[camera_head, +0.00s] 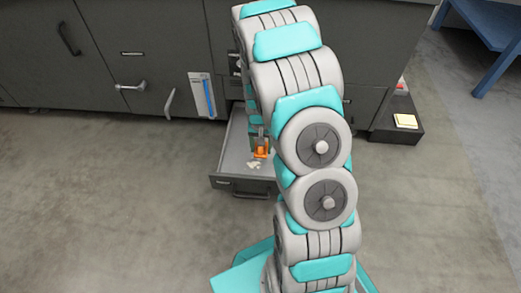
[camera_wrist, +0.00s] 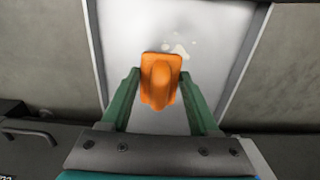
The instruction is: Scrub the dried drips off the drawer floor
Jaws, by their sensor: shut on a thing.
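My gripper (camera_wrist: 160,98) is shut on an orange scrubber (camera_wrist: 161,75) with a raised grip, seen in the wrist view between the two green fingers. The scrubber also shows in the head view (camera_head: 261,149), inside or just above the open drawer (camera_head: 231,164). The drawer floor is light grey. Pale cream drips (camera_wrist: 180,46) lie on the floor just beyond the scrubber's edge, and they show in the head view (camera_head: 254,165) near the drawer front. I cannot tell whether the scrubber touches the floor. My arm hides the drawer's right side in the head view.
Dark cabinets (camera_head: 150,60) stand behind the drawer, with a blue-and-white strip (camera_head: 203,96) on one front. A blue table (camera_head: 492,35) stands far right. The concrete floor (camera_head: 110,210) at left is clear.

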